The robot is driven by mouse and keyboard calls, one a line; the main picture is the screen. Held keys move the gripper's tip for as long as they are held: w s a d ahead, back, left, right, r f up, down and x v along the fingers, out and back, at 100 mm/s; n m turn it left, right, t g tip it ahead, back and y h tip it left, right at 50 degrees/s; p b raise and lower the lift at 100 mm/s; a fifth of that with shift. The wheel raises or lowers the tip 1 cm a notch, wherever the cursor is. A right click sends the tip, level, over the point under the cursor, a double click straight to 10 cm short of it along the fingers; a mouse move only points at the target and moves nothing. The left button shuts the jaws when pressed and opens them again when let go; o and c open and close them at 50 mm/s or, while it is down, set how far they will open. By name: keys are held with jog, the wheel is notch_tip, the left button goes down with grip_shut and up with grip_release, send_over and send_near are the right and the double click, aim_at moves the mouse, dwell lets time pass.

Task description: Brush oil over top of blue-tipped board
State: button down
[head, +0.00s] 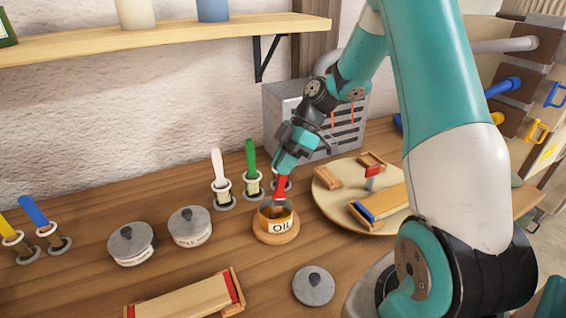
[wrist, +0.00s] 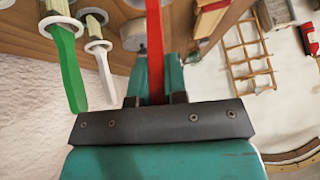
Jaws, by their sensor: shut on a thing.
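My gripper (head: 287,165) is shut on the red handle of a brush (head: 281,187), which points down into the oil pot (head: 281,225). The brush's bristle end is hidden inside the pot. The red handle also shows between my fingers in the wrist view (wrist: 155,45). The pot is open, labelled OIL, and stands on a round wooden coaster.
White-handled (head: 217,168) and green-handled (head: 251,160) brushes stand in holders behind the pot. Lidded pots (head: 190,230) are at left, and a grey lid (head: 314,286) lies in front. A red-tipped board (head: 190,297) lies at the front. A grey vented box (head: 292,108) stands behind.

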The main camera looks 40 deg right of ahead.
dwell(0.3)
jog(key=shift+r+p, duration=3.2)
jog(key=shift+r, duration=1.3)
notch_tip(320, 180, up, 4)
jog(key=p, duration=0.2)
jog(key=shift+p, duration=0.4)
